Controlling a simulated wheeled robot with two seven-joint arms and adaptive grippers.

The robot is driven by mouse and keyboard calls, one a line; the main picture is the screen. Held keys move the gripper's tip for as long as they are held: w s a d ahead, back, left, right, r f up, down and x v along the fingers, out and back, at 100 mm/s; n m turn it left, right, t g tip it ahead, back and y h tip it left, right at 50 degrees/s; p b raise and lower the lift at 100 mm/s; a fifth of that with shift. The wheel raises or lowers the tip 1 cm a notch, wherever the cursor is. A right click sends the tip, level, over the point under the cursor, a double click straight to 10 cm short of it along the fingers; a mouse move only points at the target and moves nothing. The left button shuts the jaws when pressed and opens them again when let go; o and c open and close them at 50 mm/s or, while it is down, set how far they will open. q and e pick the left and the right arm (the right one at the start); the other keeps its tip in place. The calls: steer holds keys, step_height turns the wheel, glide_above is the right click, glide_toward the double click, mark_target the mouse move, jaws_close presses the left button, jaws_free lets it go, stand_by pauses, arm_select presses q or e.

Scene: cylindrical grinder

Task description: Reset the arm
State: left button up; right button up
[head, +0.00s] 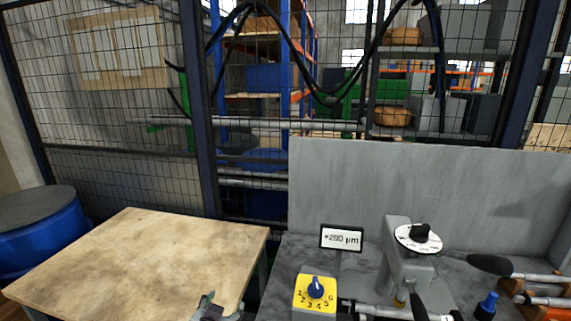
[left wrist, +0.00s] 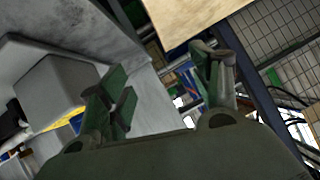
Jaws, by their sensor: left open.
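My left gripper (head: 214,309) shows at the bottom edge of the head view, between the wooden table and the yellow dial box; only its tip is in frame. In the left wrist view its two green fingers (left wrist: 165,85) stand wide apart with nothing between them. My right gripper cannot be made out clearly.
A wooden table (head: 130,250) is at left, with a blue drum (head: 40,240) beyond. The grinder bench holds a yellow dial box (head: 316,294), a display (head: 341,238), a grey machine with a white dial (head: 418,238) and a blue-capped item (head: 487,306). A mesh fence stands behind.

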arm_select(q)
steer(key=s+a+f+n+g, duration=0.1)
steer(key=s+a+f+g, duration=0.25)
steer(key=s+f, duration=0.4)
steer(key=s+a+f+n+g, duration=0.1)
steer(key=s+a+f+g, duration=0.3)
steer(key=s, duration=0.7)
step_height(320, 180, down, 34)
steer(key=s+d+g, duration=0.1)
steer(key=s+g, duration=0.1)
steer(key=s+a+f, duration=0.2)
steer(key=s+f, duration=0.8)
steer(key=s, duration=0.1)
steer(key=s+a+f+g, duration=0.1)
steer(key=s+a+f, duration=0.1)
steer(key=s+f, duration=0.8)
steer(key=shift+s, duration=0.75)
steer(key=shift+m, duration=0.3)
